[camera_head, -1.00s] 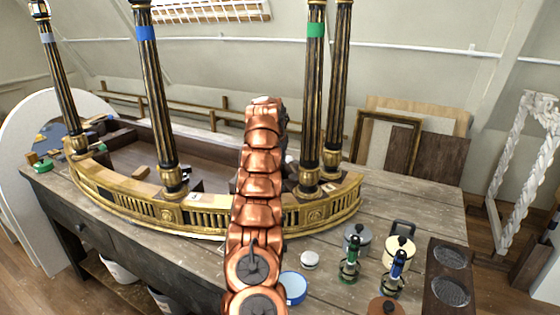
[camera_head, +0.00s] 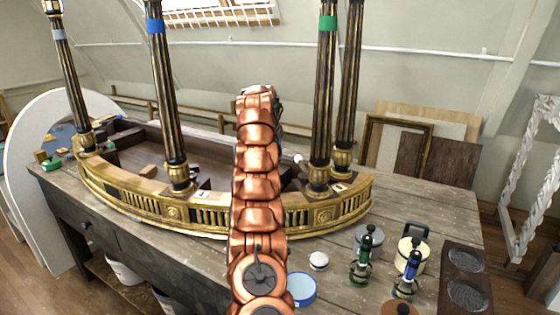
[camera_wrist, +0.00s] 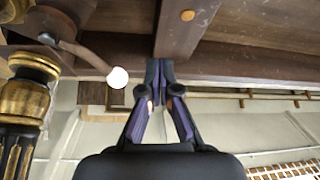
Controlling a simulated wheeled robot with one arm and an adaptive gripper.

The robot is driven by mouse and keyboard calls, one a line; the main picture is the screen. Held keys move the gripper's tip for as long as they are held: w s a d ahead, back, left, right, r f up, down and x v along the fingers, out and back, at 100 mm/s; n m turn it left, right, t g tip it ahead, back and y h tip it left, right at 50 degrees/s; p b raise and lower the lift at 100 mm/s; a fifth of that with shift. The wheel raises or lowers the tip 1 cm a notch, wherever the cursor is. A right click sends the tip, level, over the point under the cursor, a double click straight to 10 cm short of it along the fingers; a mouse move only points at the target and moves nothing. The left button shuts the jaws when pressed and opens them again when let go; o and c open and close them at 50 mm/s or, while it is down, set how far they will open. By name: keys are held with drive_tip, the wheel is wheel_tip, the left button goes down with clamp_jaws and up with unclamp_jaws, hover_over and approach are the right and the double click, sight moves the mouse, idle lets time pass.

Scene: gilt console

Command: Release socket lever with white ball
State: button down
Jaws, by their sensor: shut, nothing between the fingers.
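The white ball (camera_wrist: 117,77) is on the end of a brownish lever (camera_wrist: 82,53) in the wrist view. The lever runs from a dark pivot near a black and gold column foot (camera_wrist: 28,95). The white ball also shows small in the head view (camera_head: 298,159), just right of my arm and left of the green-banded column (camera_head: 325,90). My gripper (camera_wrist: 159,88) is shut and empty. Its fingertips are to the right of the ball in the wrist view, apart from it, near a brown wooden bar. My arm hides the gripper in the head view.
The gilt curved console (camera_head: 225,215) with tall columns stands on a grey wooden table (camera_head: 440,205). Lanterns, pots, a blue-rimmed dish (camera_head: 301,290) and a dark tray (camera_head: 466,262) crowd the front right. The table's back right is clear.

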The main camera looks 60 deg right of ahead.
wheel_tip(320, 180, up, 6)
drive_tip(key=w+a+p, duration=0.1)
drive_tip(key=a+p, duration=0.1)
drive_tip(key=shift+w+a+f+p, duration=0.15)
drive_tip(key=shift+a+p, duration=0.05)
drive_tip(key=shift+p, duration=0.15)
idle(0.3)
